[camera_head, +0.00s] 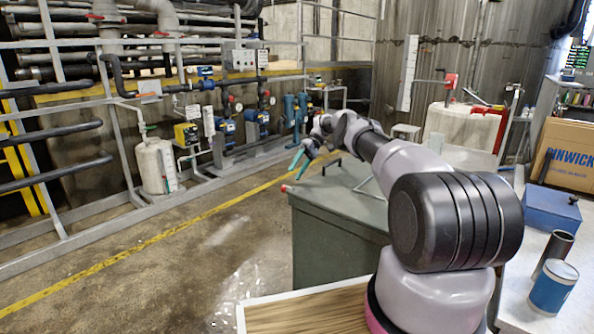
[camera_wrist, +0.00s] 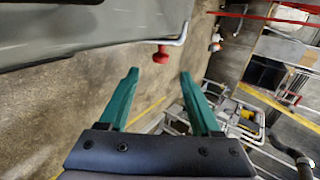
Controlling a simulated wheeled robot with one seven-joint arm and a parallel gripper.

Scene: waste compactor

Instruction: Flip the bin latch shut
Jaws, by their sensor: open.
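The bin (camera_head: 335,240) is a grey-green metal box below my arm in the head view. Its grey side fills the top left of the wrist view (camera_wrist: 70,30). The latch is a bent metal rod with a red knob (camera_wrist: 161,55) at the bin's edge. The red knob also shows at the bin's top left corner in the head view (camera_head: 284,188). My gripper (camera_wrist: 159,74) has two teal fingers, spread apart and empty. In the wrist view the knob lies just beyond the fingertips, between their lines. In the head view my gripper (camera_head: 297,168) is above the bin's left corner, near the knob.
Open concrete floor with a yellow line (camera_head: 150,242) lies left of the bin. Pipes and pumps stand along the back wall. A bench at right holds a blue box (camera_head: 551,207), a blue can (camera_head: 553,287) and a dark cylinder (camera_head: 556,248).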

